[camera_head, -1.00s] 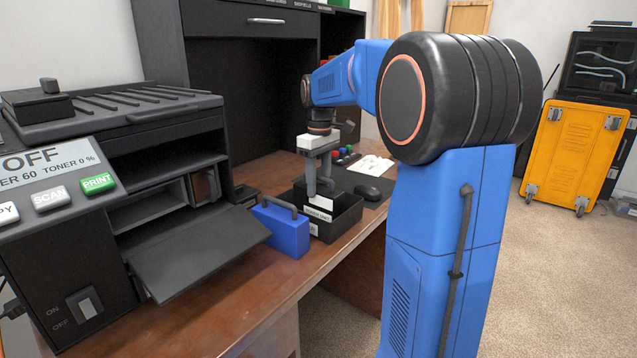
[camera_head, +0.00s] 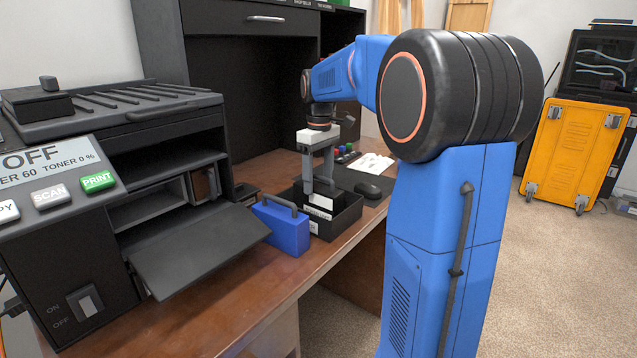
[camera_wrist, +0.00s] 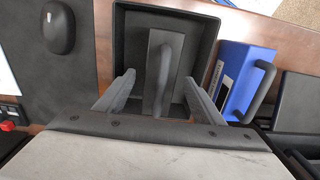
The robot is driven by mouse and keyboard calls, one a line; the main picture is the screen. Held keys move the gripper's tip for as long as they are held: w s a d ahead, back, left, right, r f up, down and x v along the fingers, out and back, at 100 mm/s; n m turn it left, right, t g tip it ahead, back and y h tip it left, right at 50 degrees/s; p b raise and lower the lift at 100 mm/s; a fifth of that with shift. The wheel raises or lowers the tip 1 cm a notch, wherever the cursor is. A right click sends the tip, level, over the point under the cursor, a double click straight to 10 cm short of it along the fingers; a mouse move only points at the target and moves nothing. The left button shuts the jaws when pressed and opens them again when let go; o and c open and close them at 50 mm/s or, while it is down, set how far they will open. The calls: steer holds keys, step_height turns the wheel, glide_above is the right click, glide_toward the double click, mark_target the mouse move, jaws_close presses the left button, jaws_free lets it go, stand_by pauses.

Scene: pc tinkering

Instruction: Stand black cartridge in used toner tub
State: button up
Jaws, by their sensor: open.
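The black cartridge (camera_wrist: 155,70) stands inside the used toner tub (camera_wrist: 207,25), a black open box, with its handle facing up in the wrist view. My gripper (camera_head: 318,182) is above the tub, pointing down. In the wrist view my gripper (camera_wrist: 158,78) is open, one finger on each side of the cartridge and apart from its handle. The cartridge's lower part is hidden.
A blue cartridge (camera_head: 284,232) stands on the desk against the tub's left side. The printer (camera_head: 60,250) with its lowered door (camera_head: 200,250) is farther left. A black mouse (camera_head: 368,190) lies on a dark mat to the right of the tub.

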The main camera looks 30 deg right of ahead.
steer(key=shift+r, duration=3.95)
step_height(320, 180, up, 17)
steer(key=shift+d+r, duration=0.2)
steer(key=s+a+f+m+t, duration=0.2)
steer(key=s+a+f, duration=0.9)
steer(key=s+f, duration=0.35)
steer(key=s+a+f+m+t, duration=0.1)
steer(key=s+a+f, duration=0.1)
steer(key=s+f, duration=0.6)
steer(key=s+a+f+m+t, duration=0.1)
steer(key=s+a+f, duration=0.2)
steer(key=s+f, duration=0.4)
step_height(320, 180, down, 7)
steer(key=shift+s+a+r+t, duration=0.15)
steer(key=shift+s+r+t, duration=0.05)
steer(key=shift+s+t, duration=0.2)
